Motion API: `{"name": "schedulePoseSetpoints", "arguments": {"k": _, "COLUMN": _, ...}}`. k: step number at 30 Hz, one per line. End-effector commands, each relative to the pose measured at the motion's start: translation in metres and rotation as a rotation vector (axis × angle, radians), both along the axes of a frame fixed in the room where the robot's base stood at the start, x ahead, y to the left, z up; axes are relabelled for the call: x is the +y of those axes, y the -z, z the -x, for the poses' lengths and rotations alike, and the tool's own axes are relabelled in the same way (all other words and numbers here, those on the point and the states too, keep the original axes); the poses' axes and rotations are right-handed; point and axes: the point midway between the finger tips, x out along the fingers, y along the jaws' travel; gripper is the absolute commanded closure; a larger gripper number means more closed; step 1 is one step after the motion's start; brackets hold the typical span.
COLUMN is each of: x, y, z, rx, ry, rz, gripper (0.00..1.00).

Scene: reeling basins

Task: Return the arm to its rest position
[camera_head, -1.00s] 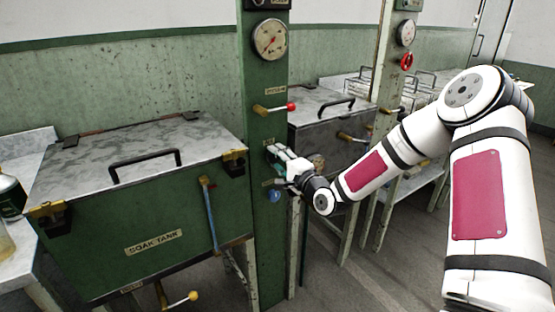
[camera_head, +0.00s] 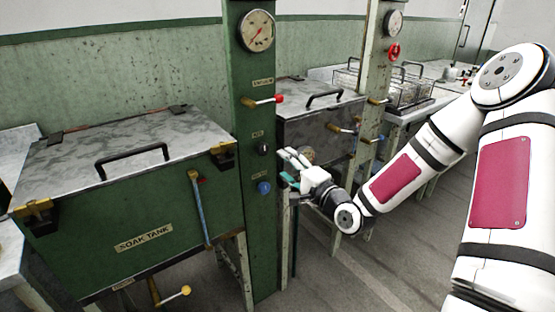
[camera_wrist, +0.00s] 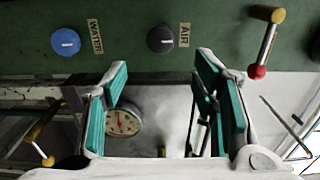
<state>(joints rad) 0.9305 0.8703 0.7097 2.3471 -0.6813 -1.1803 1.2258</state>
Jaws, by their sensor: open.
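My gripper (camera_head: 286,166) is open and empty, just right of the green valve column (camera_head: 258,228) in the head view. My white arm reaches to it from the right, bent at the elbow. In the wrist view the teal-padded fingers of my gripper (camera_wrist: 161,78) stand apart with nothing between them. The dark AIR knob (camera_wrist: 161,40) and the blue WATER knob (camera_wrist: 65,41) lie beyond the fingertips, clear of them. In the head view the dark knob (camera_head: 263,149) and the blue knob (camera_head: 264,188) are both uncovered.
The column carries a gauge (camera_head: 256,31) and a red-tipped lever (camera_head: 264,101). The green soak tank (camera_head: 130,225) with a shut lid stands at left. A grey lidded basin (camera_head: 322,130) is behind my gripper. Open floor (camera_head: 345,275) lies at lower middle.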

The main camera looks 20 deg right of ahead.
Motion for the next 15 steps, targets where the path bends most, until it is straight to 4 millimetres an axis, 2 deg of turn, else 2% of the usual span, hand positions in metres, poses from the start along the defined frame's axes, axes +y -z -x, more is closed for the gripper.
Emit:
{"name": "schedulePoseSetpoints", "arguments": {"k": 6, "x": -0.005, "y": 0.000, "z": 0.015, "rx": -0.001, "ry": 0.000, "rz": 0.001, "gripper": 0.46}}
{"name": "schedulePoseSetpoints", "arguments": {"k": 15, "x": -0.005, "y": 0.000, "z": 0.016, "rx": -0.001, "ry": 0.000, "rz": 0.001, "gripper": 0.46}}
